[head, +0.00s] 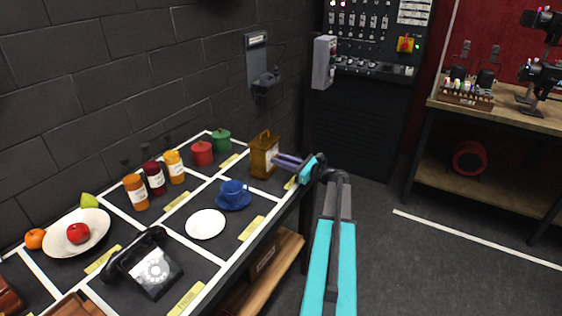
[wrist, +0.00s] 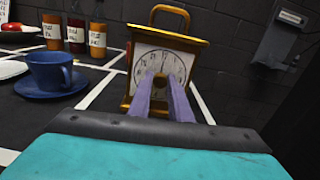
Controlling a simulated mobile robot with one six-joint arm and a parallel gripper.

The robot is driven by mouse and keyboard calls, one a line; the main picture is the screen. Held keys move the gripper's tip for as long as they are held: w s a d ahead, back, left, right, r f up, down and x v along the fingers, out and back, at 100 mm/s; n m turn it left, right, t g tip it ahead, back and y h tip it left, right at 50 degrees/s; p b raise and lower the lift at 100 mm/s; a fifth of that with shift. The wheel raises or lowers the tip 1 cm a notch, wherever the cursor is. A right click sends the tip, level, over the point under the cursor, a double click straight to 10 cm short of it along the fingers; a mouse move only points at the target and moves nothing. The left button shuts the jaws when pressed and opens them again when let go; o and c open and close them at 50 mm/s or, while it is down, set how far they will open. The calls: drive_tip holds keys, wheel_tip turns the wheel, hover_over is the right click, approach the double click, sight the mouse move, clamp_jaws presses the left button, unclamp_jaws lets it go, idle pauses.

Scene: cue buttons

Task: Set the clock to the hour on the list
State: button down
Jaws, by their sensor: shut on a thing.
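The clock (head: 262,155) is a small brass carriage clock with a top handle and a white face. It stands upright in a marked cell near the counter's far end. In the wrist view the clock (wrist: 167,45) faces me. My gripper (head: 279,158) reaches it from the right, its purple fingers (wrist: 165,80) against the face. They are shut on a small part at the dial's middle, which they hide along with the lower dial. The hands' reading is unclear. A white paper with red marks (wrist: 3,10) shows at the wrist view's left edge, unreadable.
A blue cup (head: 233,190) on its saucer and a white plate (head: 205,224) stand near the clock. Several jars, red and green pots (head: 221,140), fruit and a black telephone (head: 150,270) share the counter. Open floor (head: 440,260) lies to the right.

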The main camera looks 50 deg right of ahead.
drive_tip(key=n+b, duration=0.2)
drive_tip(key=b, duration=0.1)
drive_tip(key=shift+a+f, duration=0.1)
drive_tip(key=shift+f, duration=0.2)
drive_tip(key=n+b, duration=0.4)
drive_tip(key=shift+n+b, duration=0.3)
drive_tip(key=shift+b, duration=0.05)
drive_tip(key=n+b, duration=0.3)
drive_tip(key=shift+r+b, duration=0.1)
drive_tip(key=shift+b, duration=0.25)
drive_tip(key=shift+r+n+b, duration=0.15)
drive_tip(key=shift+n+b, duration=0.35)
drive_tip(key=shift+n, duration=0.3)
drive_tip(key=shift+r, duration=0.1)
drive_tip(key=c, duration=1.6)
unclamp_jaws()
drive_tip(key=shift+c, duration=0.2)
